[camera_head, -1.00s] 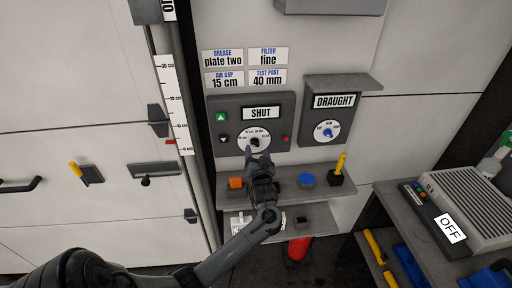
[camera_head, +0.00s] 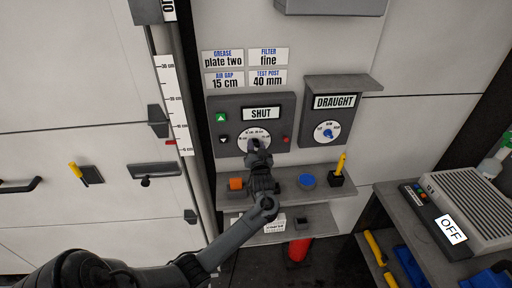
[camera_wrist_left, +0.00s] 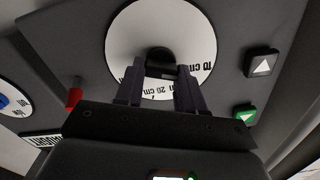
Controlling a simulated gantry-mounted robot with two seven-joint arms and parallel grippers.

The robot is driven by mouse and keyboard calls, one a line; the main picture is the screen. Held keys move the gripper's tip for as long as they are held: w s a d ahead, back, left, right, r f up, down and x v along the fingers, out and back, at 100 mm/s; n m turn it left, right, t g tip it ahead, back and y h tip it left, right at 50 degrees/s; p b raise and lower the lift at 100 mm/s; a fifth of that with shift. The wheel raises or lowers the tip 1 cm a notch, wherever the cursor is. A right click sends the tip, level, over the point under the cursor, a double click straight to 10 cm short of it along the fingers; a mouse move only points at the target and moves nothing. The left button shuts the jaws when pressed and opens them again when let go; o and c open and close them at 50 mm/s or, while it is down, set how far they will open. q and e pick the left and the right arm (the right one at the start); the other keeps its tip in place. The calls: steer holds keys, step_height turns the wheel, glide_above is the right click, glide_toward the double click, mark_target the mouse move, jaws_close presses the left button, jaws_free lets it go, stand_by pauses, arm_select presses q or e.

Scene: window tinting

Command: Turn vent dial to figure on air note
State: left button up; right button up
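The vent dial (camera_head: 243,137) is a white round face with printed cm marks and a dark knob, on a grey panel under a "SHUT" display (camera_head: 261,113). It also fills the top of the left wrist view (camera_wrist_left: 192,28). My left gripper (camera_head: 256,149) is at the dial and hides its lower part. In the left wrist view my left gripper (camera_wrist_left: 160,72) has one finger on each side of the knob (camera_wrist_left: 160,58), close against it. The air note (camera_head: 224,80) reads "AIR GAP 15 cm". My right gripper is not in view.
A "DRAUGHT" panel (camera_head: 334,102) with a blue knob is on the right.

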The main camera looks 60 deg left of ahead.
arm_select(q)
steer(key=c, duration=0.3)
steer(key=shift+r+p, duration=0.1)
steer(key=shift+p, duration=0.4)
steer(key=m+p, duration=0.5)
steer(key=p, duration=0.2)
steer(key=shift+w+r, duration=0.1)
steer(key=shift+f+m+p, duration=0.15)
steer(key=shift+m+p, duration=0.55)
steer(key=shift+m, duration=0.25)
steer(key=shift+f+m+p, duration=0.15)
steer(key=shift+m+p, duration=0.55)
steer(key=shift+m, duration=0.25)
steer(key=o, duration=1)
steer(key=shift+o, duration=0.2)
steer(key=shift+d, duration=0.1)
